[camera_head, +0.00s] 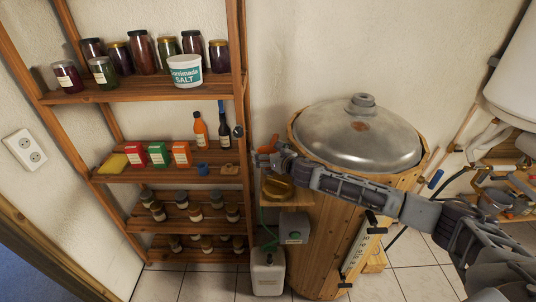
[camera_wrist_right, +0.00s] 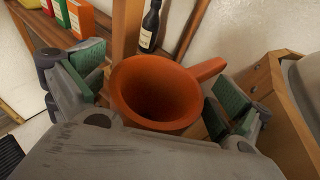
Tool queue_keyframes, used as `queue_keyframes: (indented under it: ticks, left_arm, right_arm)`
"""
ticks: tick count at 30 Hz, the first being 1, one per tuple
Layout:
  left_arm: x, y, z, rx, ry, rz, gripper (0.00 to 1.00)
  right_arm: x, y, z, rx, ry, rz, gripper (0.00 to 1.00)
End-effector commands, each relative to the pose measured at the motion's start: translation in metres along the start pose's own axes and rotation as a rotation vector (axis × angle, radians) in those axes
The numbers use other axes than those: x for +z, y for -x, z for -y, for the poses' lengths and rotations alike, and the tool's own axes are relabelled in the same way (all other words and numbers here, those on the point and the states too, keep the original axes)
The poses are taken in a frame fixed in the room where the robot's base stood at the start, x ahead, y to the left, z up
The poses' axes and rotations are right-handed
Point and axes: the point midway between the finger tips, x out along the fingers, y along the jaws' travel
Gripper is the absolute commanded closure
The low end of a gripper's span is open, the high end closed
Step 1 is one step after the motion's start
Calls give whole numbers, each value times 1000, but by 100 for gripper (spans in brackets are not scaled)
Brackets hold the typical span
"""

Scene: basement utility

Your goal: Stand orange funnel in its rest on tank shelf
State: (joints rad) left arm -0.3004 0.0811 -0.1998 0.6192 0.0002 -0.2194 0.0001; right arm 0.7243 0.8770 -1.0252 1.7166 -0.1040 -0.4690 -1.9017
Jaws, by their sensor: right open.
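The orange funnel (camera_head: 267,145) shows at the left front of the wooden tank (camera_head: 334,230), just at the end of my right gripper (camera_head: 279,154). In the right wrist view the funnel (camera_wrist_right: 155,95) has its wide mouth towards the camera and a handle pointing up right. It lies between the two green-padded fingers of my right gripper (camera_wrist_right: 163,92), which are open with gaps on both sides. A small tank shelf (camera_head: 297,200) juts out below the gripper, with an amber object (camera_head: 277,188) on it. The funnel's spout and its rest are hidden. My left gripper is out of view.
A wooden rack (camera_head: 243,100) stands close on the left, with jars, a salt tub (camera_head: 185,70), bottles and boxes. A grey box (camera_head: 294,227) and a white canister (camera_head: 268,273) are below the tank shelf. The metal lid (camera_head: 358,135) rises behind my arm.

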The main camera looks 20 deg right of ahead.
Motion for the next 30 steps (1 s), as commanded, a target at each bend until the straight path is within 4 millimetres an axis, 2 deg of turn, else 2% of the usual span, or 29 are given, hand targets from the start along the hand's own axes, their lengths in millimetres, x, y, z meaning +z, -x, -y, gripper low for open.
queue_keyframes:
  ticks: [22,30]
  left_arm:
    - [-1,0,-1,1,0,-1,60]
    - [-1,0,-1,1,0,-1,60]
  right_arm:
    - [70,18,0,0,1,3,0]
    - [86,22,0,0,1,0,0]
